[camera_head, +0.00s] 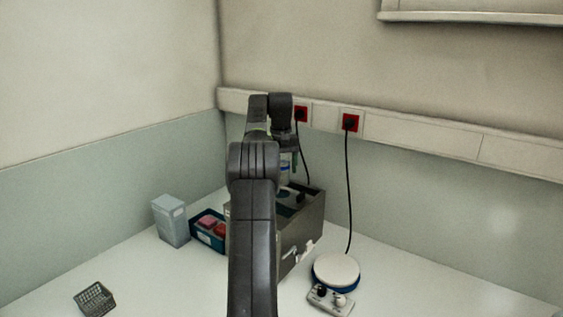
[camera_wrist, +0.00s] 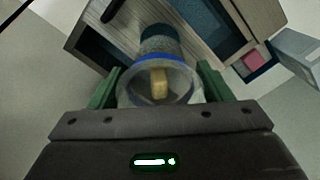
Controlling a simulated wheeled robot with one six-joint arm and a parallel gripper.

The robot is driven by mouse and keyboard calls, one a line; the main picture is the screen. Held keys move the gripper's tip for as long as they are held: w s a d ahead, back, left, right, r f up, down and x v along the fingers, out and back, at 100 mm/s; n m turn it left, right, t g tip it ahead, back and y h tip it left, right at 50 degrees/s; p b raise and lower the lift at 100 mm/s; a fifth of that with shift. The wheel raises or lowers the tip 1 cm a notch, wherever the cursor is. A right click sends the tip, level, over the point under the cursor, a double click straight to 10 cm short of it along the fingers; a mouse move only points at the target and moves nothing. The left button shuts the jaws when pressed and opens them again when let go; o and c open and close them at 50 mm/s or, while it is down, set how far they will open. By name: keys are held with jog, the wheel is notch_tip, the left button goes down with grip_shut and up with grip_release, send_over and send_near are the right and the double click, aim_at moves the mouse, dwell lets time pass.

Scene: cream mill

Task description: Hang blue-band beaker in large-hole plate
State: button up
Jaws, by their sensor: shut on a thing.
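My gripper (camera_wrist: 160,88) has green fingers on either side of the clear blue-band beaker (camera_wrist: 182,72) and is shut on it. A small yellowish piece (camera_wrist: 159,84) shows inside the beaker. In the head view my gripper (camera_head: 292,160) points down, and the beaker (camera_head: 284,170) is partly hidden by my arm. It is above the grey bath box (camera_head: 305,232), whose top has dark openings. In the wrist view the plate (camera_wrist: 112,42) has a wood-like grain, and a dark teal round area lies beyond the beaker. I cannot tell whether the beaker's base is in a hole.
A dark blue tray (camera_head: 197,234) with red and pink pieces and a pale grey container (camera_head: 170,220) stand left of the box. A white round-topped device (camera_head: 336,270) is at the right, its cord rising to a wall socket. A dark mesh basket (camera_head: 95,299) lies front left.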

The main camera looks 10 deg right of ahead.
jog(key=shift+s+f, duration=0.15)
jog(key=shift+f, duration=1.5)
jog(key=shift+f, duration=0.25)
jog(key=shift+f, duration=0.5)
jog(key=shift+f, duration=0.3)
dwell(0.6)
jog(key=shift+f, duration=0.5)
jog(key=shift+f, duration=0.3)
dwell(0.3)
